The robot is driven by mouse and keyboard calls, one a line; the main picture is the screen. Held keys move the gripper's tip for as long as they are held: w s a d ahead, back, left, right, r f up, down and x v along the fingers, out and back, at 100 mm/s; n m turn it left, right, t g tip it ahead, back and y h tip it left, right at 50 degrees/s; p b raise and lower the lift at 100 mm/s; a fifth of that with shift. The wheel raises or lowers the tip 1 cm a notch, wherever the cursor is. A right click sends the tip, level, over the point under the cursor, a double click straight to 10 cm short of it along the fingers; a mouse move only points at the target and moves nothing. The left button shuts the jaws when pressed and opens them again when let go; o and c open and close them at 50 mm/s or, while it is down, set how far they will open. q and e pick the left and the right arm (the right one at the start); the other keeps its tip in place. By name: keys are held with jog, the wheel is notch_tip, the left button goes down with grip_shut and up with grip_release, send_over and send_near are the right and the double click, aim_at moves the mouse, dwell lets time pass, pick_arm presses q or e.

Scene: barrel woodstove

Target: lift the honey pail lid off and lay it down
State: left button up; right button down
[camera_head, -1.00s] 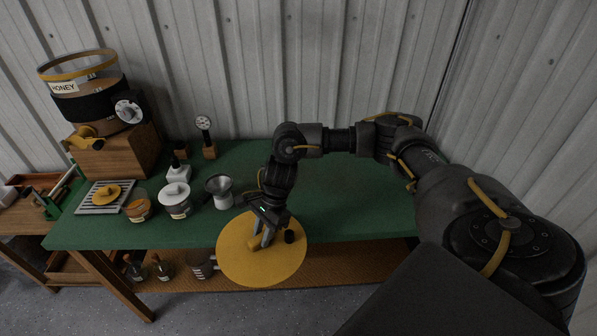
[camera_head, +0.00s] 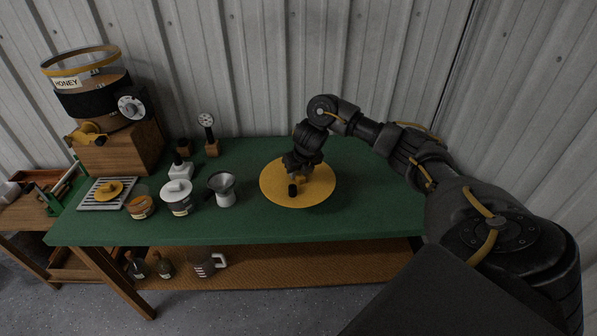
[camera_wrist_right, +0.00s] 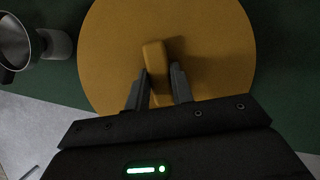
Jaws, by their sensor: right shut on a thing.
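The honey pail lid (camera_head: 318,192) is a large yellow disc with a raised grip bar. It lies flat on or just above the green tabletop, right of the metal funnel; I cannot tell if it touches. My right gripper (camera_head: 301,181) is over it, and in the right wrist view my right gripper (camera_wrist_right: 160,88) is shut on the bar (camera_wrist_right: 155,58) of the lid (camera_wrist_right: 215,45). The honey pail (camera_head: 93,98) stands open at the top left on a wooden box, with a yellow rim, a label and a dial. My left gripper is not in view.
On the green table (camera_head: 260,225) stand the funnel (camera_head: 223,189), a lidded white jar (camera_head: 177,197), an amber jar (camera_head: 141,203) and a rack with a small yellow lid (camera_head: 108,191). A gauge (camera_head: 208,133) stands behind. The table is clear right of the lid.

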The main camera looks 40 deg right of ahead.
jog(key=shift+f+b, duration=3.1)
jog(key=shift+f, duration=0.35)
jog(key=shift+f+b, duration=0.6)
jog(key=shift+f, duration=0.35)
jog(key=c, duration=1.1)
grip_release()
jog(key=shift+r, duration=0.1)
